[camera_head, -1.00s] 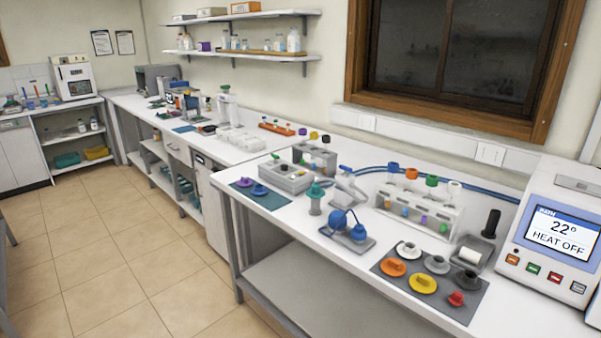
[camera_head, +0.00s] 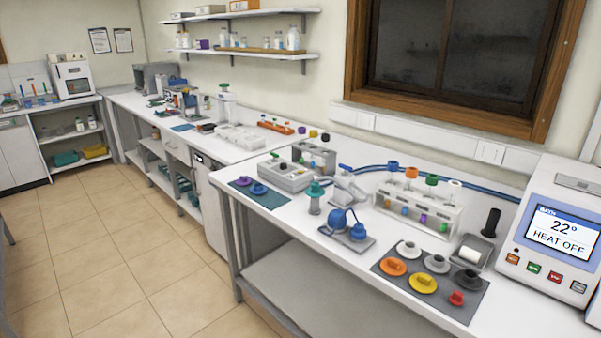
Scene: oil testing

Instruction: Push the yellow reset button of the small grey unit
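A small grey unit (camera_head: 285,178) with a few knobs on top stands at the left end of the near bench, behind a dark green mat. I cannot make out a yellow reset button for certain on either box at this size. Neither of my grippers is in view.
A grey mat (camera_head: 388,267) with coloured lids lies at the bench front. A tube rack (camera_head: 418,210), a blue bulb pump (camera_head: 337,222) and a white bath unit (camera_head: 548,235) reading 22° HEAT OFF stand nearby. The tiled floor (camera_head: 130,255) at left is clear.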

